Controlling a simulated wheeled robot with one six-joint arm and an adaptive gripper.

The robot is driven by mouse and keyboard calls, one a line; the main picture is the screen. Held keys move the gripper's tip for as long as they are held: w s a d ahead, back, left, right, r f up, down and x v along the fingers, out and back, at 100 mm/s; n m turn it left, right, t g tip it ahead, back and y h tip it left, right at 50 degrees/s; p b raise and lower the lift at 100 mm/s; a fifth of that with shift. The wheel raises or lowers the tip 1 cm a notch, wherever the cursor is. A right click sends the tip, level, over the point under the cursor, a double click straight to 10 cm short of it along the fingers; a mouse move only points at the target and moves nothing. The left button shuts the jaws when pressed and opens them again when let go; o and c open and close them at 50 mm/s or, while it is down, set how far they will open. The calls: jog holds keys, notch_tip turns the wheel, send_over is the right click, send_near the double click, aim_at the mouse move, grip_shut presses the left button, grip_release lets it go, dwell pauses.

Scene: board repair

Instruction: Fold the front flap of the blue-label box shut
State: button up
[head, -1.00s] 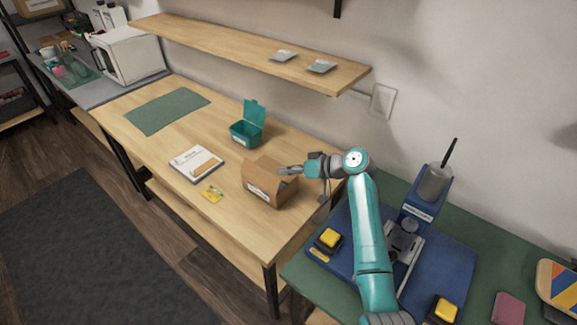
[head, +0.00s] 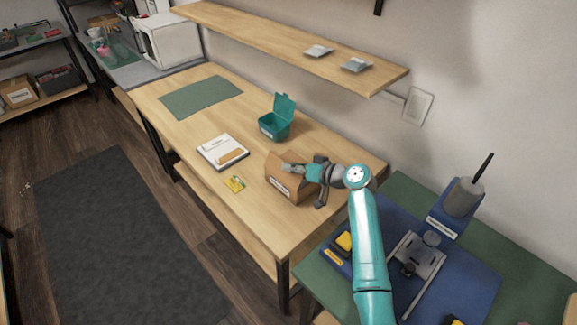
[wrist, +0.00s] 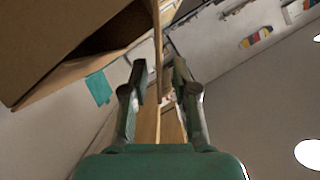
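The brown cardboard box (head: 282,186) stands on the wooden table near its right end, with a pale label on its front side; the label's colour is too small to make out. My gripper (head: 291,167) is at the top of the box, hiding part of its opening and flaps. In the wrist view the box (wrist: 70,45) fills the upper left with a dark opening. A thin cardboard edge, seemingly a flap (wrist: 157,45), runs down between my fingertips (wrist: 159,75). The fingers are apart, with gaps beside the cardboard.
A teal open-lidded box (head: 275,125) stands behind on the wooden table (head: 170,125). A shelf (head: 290,45) overhangs the back. A blue mat with a stand is at right.

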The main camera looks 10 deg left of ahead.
jog(key=shift+x, duration=0.95)
grip_shut()
jog(key=shift+w+f, duration=0.1)
jog(key=m, duration=0.1)
jog(key=w+f+m+y, duration=0.1)
jog(key=shift+d+m+g, duration=0.3)
jog(key=shift+d+g, duration=0.1)
jog(key=shift+w+d+f+m+g+y, duration=0.2)
jog(key=shift+f+m+g+y, duration=0.15)
jog(key=shift+m+y, duration=0.4)
